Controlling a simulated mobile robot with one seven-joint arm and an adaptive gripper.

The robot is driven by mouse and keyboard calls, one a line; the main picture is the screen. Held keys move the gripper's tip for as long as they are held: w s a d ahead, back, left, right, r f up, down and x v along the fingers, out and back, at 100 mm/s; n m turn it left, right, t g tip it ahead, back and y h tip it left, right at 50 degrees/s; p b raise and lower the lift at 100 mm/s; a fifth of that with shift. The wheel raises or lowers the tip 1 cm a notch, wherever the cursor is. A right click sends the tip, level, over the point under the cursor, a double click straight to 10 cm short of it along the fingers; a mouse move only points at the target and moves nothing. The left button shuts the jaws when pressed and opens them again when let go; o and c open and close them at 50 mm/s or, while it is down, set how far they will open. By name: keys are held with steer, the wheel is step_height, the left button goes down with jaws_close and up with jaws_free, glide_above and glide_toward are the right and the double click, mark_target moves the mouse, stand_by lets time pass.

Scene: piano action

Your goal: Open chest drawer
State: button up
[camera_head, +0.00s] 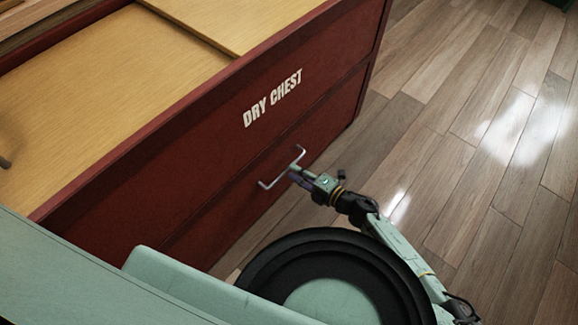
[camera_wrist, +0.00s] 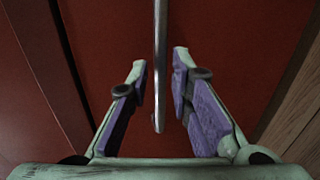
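The dark red chest (camera_head: 215,130) carries the white words "DRY CHEST" on its front. Its lower drawer (camera_head: 225,205) looks shut, flush with the front, and has a silver bar handle (camera_head: 268,185). My gripper (camera_head: 295,175) is at the handle, near the middle of the bar. In the wrist view, the handle (camera_wrist: 160,60) runs between the two fingers of my gripper (camera_wrist: 160,75). The fingers are open, with a gap to the bar on each side. The red drawer front (camera_wrist: 225,50) fills the background there.
The chest top has light wooden panels (camera_head: 110,80). A wood plank floor (camera_head: 480,130) lies to the right of the chest and looks clear. The floor also shows at the right edge of the wrist view (camera_wrist: 295,110).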

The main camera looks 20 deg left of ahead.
steer(key=shift+x, duration=1.75)
steer(key=shift+c, duration=0.6)
jaws_close()
